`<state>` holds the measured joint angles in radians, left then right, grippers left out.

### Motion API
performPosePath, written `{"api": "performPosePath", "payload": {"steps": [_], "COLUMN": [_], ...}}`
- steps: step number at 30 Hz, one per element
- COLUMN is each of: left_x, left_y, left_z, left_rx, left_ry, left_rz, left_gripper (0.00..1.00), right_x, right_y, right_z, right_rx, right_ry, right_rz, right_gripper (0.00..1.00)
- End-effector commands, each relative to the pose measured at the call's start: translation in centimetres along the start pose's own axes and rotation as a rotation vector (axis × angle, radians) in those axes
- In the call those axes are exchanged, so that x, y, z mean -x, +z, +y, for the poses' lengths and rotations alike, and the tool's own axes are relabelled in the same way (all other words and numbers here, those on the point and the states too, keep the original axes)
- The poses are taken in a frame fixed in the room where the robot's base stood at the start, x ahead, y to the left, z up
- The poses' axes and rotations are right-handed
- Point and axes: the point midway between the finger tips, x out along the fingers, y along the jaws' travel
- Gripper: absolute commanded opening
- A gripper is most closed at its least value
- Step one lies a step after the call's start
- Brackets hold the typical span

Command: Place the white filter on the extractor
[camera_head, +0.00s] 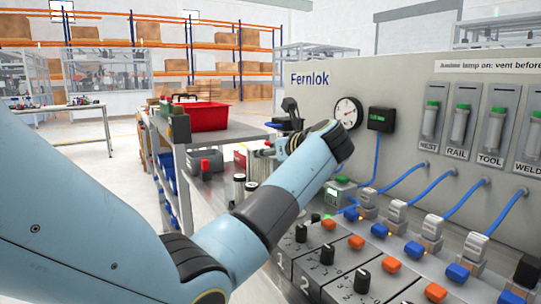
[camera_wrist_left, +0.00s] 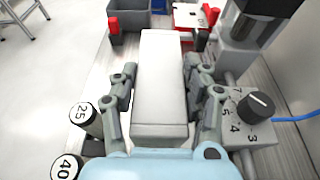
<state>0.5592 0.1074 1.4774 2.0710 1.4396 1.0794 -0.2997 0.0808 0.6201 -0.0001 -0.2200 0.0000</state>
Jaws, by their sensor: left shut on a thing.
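My left gripper (camera_wrist_left: 163,80) is shut on the white filter (camera_wrist_left: 160,90), a pale oblong block seen lengthwise between its fingers in the left wrist view. In the head view my left gripper (camera_head: 276,150) is small and partly hidden by my blue forearm; the filter is hard to make out there. A grey-and-black device (camera_wrist_left: 238,48) stands to the right of the filter in the wrist view, close to a grey base with a black dial (camera_wrist_left: 258,105). I cannot tell for certain which part is the extractor. My right gripper is in neither view.
Cylinders marked 25 (camera_wrist_left: 82,114) and 40 (camera_wrist_left: 66,166) stand left of the gripper. A red crate (camera_head: 207,115) sits on the grey bench behind. The Fernlok panel (camera_head: 400,80) rises at right, with knobs and blue hoses (camera_head: 408,178) below.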

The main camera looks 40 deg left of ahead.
Motion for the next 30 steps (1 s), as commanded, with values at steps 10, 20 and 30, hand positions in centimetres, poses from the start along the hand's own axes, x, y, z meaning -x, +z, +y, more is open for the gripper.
{"api": "performPosePath", "payload": {"steps": [10,20,30], "left_x": [-0.2,-0.2,1.4], "left_y": [-0.7,-0.7,-0.5], "left_z": [0.0,0.0,-0.1], "left_rx": [0.001,0.001,0.003], "left_ry": [0.0,0.0,-0.003], "left_rz": [-0.001,-0.001,0.001], "left_gripper": [0.0,0.7,0.7], "right_x": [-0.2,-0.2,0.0], "right_y": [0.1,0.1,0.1], "right_z": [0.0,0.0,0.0], "right_rx": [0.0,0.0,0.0], "right_ry": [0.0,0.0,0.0], "right_rz": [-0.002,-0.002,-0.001], "right_gripper": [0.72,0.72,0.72]}}
